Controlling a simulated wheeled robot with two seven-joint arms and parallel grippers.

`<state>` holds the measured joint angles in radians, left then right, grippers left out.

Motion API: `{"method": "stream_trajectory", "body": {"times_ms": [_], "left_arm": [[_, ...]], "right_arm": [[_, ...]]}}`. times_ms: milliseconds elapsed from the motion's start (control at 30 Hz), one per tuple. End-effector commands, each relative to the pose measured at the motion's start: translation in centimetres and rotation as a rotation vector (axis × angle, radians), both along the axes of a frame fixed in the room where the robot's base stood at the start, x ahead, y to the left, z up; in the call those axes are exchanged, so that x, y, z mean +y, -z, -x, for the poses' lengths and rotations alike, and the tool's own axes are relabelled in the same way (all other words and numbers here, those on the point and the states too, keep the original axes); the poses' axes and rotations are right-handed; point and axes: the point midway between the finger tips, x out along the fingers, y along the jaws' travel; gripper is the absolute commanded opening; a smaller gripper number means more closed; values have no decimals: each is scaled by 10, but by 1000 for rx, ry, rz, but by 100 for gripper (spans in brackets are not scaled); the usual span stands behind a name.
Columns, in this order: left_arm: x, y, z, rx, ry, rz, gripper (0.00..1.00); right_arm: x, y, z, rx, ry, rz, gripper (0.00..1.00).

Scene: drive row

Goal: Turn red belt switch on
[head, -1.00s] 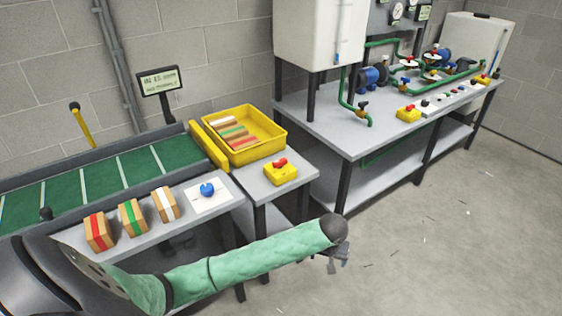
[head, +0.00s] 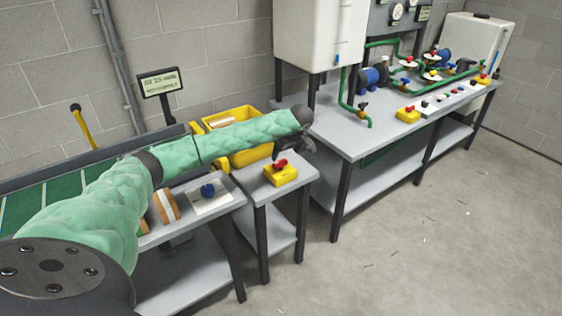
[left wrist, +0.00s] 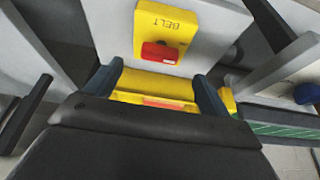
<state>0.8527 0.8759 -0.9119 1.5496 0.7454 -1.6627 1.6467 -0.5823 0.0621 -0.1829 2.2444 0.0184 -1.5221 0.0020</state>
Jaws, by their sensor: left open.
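The red belt switch is a yellow box (head: 281,175) with a red knob (head: 281,163), on the front of a small grey table. In the left wrist view the yellow box (left wrist: 195,20) carries the word BELT, and its red knob (left wrist: 160,52) shows just beyond the fingertips. My left gripper (head: 291,150) is open and empty. It is above and behind the switch in the head view, apart from the knob. In the left wrist view its two fingers (left wrist: 158,75) stand apart. My right gripper is not in view.
A yellow bin (head: 262,155) stands behind the switch, partly hidden by my left arm. A blue knob (head: 208,190) on a white plate lies to the left. The green belt (head: 66,188) runs further left. A bench with another yellow switch box (head: 408,115) stands to the right.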

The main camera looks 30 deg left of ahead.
Motion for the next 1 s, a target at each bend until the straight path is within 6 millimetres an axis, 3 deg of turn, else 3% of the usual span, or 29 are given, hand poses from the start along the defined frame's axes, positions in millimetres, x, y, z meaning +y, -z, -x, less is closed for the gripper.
{"method": "stream_trajectory", "body": {"times_ms": [200, 300, 600, 1000], "left_arm": [[11, 7, -4, -3, -19, -2, 82], [16, 20, -5, -3, -18, -3, 82], [29, 57, -11, -3, -16, -2, 82], [33, 68, -13, -5, -15, -1, 82]], "right_arm": [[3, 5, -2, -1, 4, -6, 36], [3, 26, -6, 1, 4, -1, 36], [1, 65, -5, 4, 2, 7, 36], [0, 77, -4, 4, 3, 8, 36]]}}
